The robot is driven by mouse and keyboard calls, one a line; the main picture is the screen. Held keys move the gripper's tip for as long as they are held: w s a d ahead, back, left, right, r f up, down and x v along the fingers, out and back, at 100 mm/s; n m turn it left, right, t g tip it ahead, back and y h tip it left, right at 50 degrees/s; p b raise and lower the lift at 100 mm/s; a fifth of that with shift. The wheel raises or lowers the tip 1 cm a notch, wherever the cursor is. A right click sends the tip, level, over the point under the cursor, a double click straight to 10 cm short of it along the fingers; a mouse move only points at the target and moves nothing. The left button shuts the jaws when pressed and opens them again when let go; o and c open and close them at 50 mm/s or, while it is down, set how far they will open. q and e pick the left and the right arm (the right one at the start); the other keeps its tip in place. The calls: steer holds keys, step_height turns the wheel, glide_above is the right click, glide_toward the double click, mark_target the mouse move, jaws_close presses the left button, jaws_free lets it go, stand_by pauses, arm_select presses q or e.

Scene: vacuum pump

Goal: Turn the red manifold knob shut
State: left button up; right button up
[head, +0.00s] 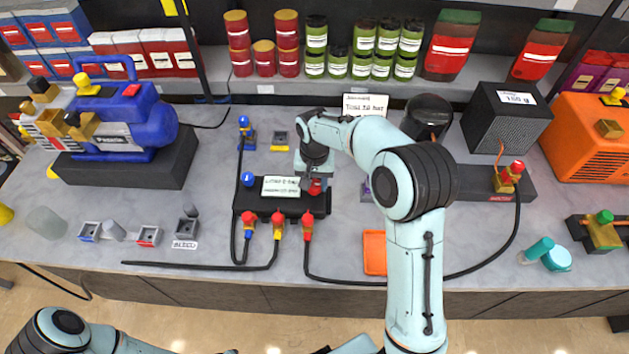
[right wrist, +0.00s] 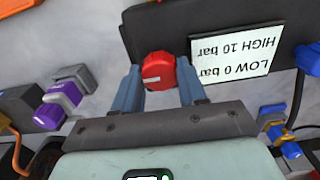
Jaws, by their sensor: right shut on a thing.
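The black manifold (head: 262,208) lies on the bench at centre, with a white label reading LOW 0 bar, HIGH 10 bar. Its red knob (right wrist: 159,71) sits at the block's edge beside the label in the right wrist view; a short pale mark runs across its face. In the head view the red knob (head: 315,189) shows partly below my right gripper (head: 313,180). My right gripper is shut on the red knob, one blue-grey finger on each side. The manifold's blue knob (head: 248,180) is at the opposite end. My left gripper is out of view.
Blue, red and yellow hose fittings (head: 249,218) line the manifold's front, with black hoses over the bench. A blue pump (head: 130,120) stands left. A black box (head: 507,118) and orange unit (head: 595,135) stand right. An orange tray (head: 375,253) lies near the front edge.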

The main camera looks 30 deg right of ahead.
steer(key=m, duration=0.9)
steer(key=shift+m, duration=0.3)
steer(key=m+p, duration=0.1)
steer(key=m, duration=0.2)
steer(key=shift+r+m, duration=0.1)
steer(key=shift+m, duration=0.2)
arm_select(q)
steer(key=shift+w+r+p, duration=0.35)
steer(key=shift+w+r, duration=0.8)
arm_select(e)
steer(key=shift+m, duration=2.2)
steer(key=o, duration=1.1)
steer(key=shift+c, duration=0.2)
